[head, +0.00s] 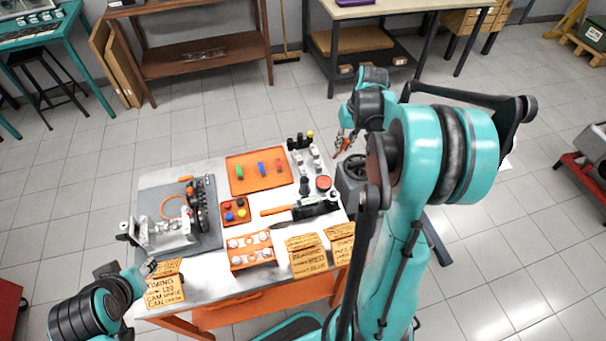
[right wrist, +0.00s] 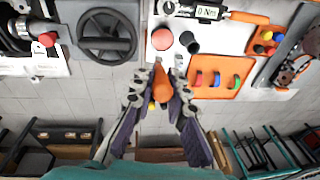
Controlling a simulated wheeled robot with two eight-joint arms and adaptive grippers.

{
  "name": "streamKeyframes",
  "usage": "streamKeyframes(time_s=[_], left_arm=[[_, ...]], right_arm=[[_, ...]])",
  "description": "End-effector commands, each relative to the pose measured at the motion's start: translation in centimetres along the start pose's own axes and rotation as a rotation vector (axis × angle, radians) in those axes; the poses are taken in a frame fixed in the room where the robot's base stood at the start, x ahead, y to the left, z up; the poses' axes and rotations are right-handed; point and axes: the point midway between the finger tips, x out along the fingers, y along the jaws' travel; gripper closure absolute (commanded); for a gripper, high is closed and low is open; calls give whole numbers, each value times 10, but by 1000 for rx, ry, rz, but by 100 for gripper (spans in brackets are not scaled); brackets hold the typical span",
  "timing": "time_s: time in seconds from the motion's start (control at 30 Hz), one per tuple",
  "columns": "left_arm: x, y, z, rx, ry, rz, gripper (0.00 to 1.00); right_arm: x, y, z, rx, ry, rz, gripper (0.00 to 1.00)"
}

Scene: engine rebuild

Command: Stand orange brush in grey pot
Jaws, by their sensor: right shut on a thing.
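The orange brush (right wrist: 160,84) is between the fingers of my right gripper (right wrist: 166,78), which is shut on it. In the head view my right gripper (head: 346,141) is raised beyond the table's back right corner, and a bit of orange shows at its fingers. A small dark grey cup (head: 304,186), which looks like the grey pot, stands on the table beside a red round-topped thing (head: 323,183). The cup also shows in the right wrist view (right wrist: 190,43), apart from the brush. My left gripper (head: 149,268) is at the table's front left; its fingers are too small to read.
A grey box with a black wheel (head: 354,167) stands at the table's right edge. An orange tray (head: 237,185) with coloured pieces, a torque wrench (head: 316,207) and an orange rack (head: 252,262) crowd the table. Written cards (head: 308,263) lie along the front.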

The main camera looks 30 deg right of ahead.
Motion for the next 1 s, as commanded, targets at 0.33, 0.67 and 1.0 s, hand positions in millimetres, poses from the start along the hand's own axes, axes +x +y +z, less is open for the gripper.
streamKeyframes(time_s=[0.33, 0.67, 1.0], left_arm=[[11, 0, 8, 0, 0, 0, 60], [15, 0, 10, 0, 0, 0, 60], [21, 0, 15, 0, 0, 0, 60]], right_arm=[[58, -74, 10, -6, -1, -1, 100], [81, -91, 14, -1, 0, 0, 100], [111, -86, 18, -1, 0, 0, 100]])
